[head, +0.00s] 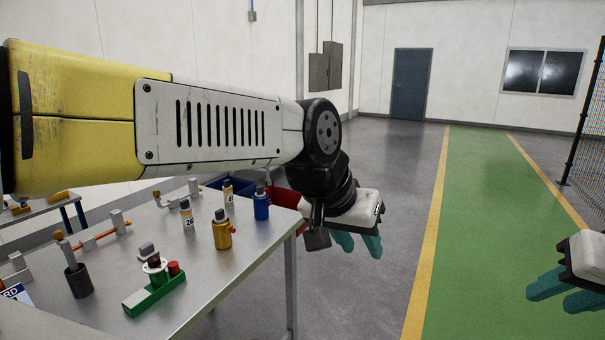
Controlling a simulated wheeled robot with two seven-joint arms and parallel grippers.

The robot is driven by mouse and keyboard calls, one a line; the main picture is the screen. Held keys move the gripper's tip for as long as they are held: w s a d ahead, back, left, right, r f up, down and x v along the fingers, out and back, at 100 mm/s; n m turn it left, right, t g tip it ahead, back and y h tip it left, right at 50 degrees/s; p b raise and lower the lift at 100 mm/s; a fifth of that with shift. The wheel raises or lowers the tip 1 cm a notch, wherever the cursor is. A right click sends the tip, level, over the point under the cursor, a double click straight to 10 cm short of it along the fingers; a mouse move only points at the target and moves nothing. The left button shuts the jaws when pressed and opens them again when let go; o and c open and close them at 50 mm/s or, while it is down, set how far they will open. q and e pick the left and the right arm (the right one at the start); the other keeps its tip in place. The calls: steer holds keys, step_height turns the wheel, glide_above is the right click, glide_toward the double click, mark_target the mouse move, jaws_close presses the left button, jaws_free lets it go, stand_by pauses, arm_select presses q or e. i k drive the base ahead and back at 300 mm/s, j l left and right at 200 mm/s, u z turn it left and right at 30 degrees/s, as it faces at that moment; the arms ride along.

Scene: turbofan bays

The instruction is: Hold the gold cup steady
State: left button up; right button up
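The gold cup (222,235) stands upright on the grey metal table, with a dark top and a small handle on its right side. Nothing is touching it. My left gripper (358,243) is beyond the table's right edge, to the right of the cup and apart from it. Its teal fingers point down with a gap between their tips, and it looks open and empty. My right gripper (552,296) is at the far right edge of the picture, well away from the table. Its teal fingers are spread and hold nothing visible; part of it is cut off.
On the table (240,278) stand a blue container (261,207), two labelled bottles (187,217), a green holder (155,294) and a dark cup (78,281). My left arm spans above the table's back. The floor to the right is clear; a mesh fence (590,140) stands far right.

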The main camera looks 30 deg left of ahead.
mark_target(221, 218)
steer(key=i+l+u, duration=0.1)
steer(key=i+u, duration=0.15)
steer(key=i, duration=0.35)
steer(key=i+l+u, duration=0.3)
steer(key=i, duration=0.3)
steer(key=i+u, duration=0.2)
steer(key=u, duration=0.3)
steer(key=i+l+u, duration=0.1)
steer(key=u, duration=0.35)
steer(key=i+l+u, duration=0.15)
steer(key=u, duration=0.35)
steer(key=i+l+u, duration=0.25)
steer(key=u, duration=0.25)
steer(key=i+l+u, duration=0.15)
steer(key=u, duration=0.2)
steer(key=i+l+u, duration=0.15)
steer(key=u, duration=0.25)
steer(key=i+l+u, duration=0.1)
steer(key=u, duration=0.25)
steer(key=l, duration=0.1)
